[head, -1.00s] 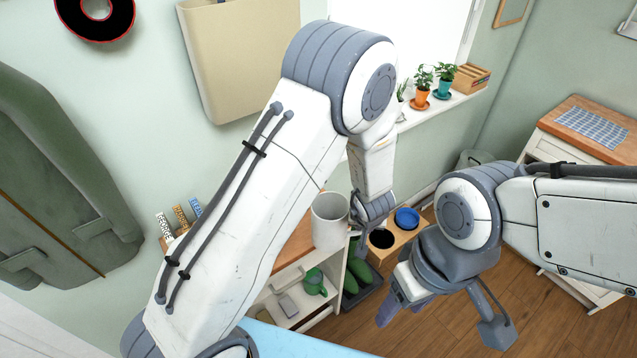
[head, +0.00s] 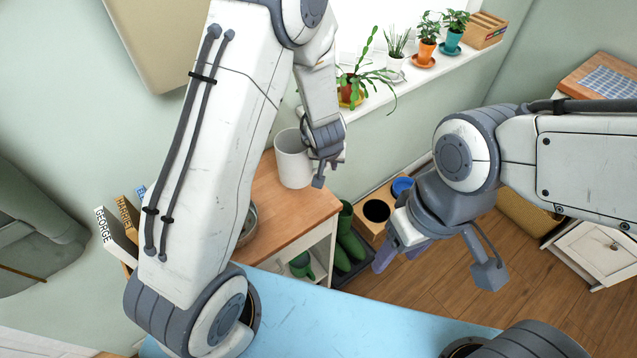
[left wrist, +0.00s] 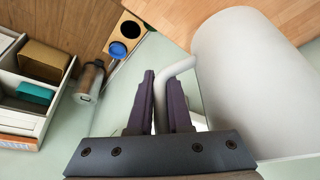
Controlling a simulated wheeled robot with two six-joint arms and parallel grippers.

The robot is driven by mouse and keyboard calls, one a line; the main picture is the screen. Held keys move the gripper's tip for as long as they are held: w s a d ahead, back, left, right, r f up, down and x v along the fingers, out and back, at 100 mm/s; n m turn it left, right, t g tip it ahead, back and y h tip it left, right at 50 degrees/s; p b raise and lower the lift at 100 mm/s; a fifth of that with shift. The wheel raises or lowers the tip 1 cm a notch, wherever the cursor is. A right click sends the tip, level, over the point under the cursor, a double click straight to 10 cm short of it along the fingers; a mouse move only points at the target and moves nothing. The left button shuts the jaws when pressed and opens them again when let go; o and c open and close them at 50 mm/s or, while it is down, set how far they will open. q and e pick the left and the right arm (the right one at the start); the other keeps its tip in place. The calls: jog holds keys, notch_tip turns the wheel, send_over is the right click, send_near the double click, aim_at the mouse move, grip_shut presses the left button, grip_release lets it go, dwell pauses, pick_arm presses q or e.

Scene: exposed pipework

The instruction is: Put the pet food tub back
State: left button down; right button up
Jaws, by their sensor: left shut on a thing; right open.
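A large plain white tub (head: 290,160) with a side handle appears over the wooden top of a low white cabinet (head: 290,215). I cannot tell whether its base touches the wood. My left gripper (head: 320,176) is at the tub's right side. In the left wrist view, its dark fingers (left wrist: 163,100) are shut on the tub's curved handle (left wrist: 178,68), and the tub's body (left wrist: 250,80) fills the right side. My right gripper (head: 398,252) is open and empty, apart from the tub, over the floor right of the cabinet.
A metal bowl (head: 248,225) and name-labelled holders (head: 118,228) are on the cabinet's left. Green boots (head: 347,245) stand beside it. A wooden stand with bowls (head: 376,211) is behind my right gripper. Potted plants (head: 425,42) line the windowsill. A blue surface (head: 340,312) lies in front.

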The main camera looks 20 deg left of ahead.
pick_arm(q)
jog(key=shift+w+a+f+b, duration=0.15)
jog(key=shift+a+f+b, duration=0.15)
jog(key=shift+a+f, duration=0.25)
jog(key=shift+w+a+f+b, duration=0.1)
jog(key=shift+a+f+b, duration=0.25)
jog(key=shift+a, duration=0.35)
jog(key=shift+f+b, duration=1.35)
jog(key=shift+f, duration=0.45)
pick_arm(e)
jog(key=shift+s+f, duration=0.1)
jog(key=shift+f, duration=2.45)
pick_arm(q)
jog(key=shift+s+f, duration=0.1)
pick_arm(e)
jog(key=shift+f, duration=0.1)
pick_arm(q)
jog(key=shift+f, duration=0.2)
jog(key=c, duration=0.8)
grip_release()
jog(key=shift+r, duration=0.1)
jog(key=shift+c, duration=0.2)
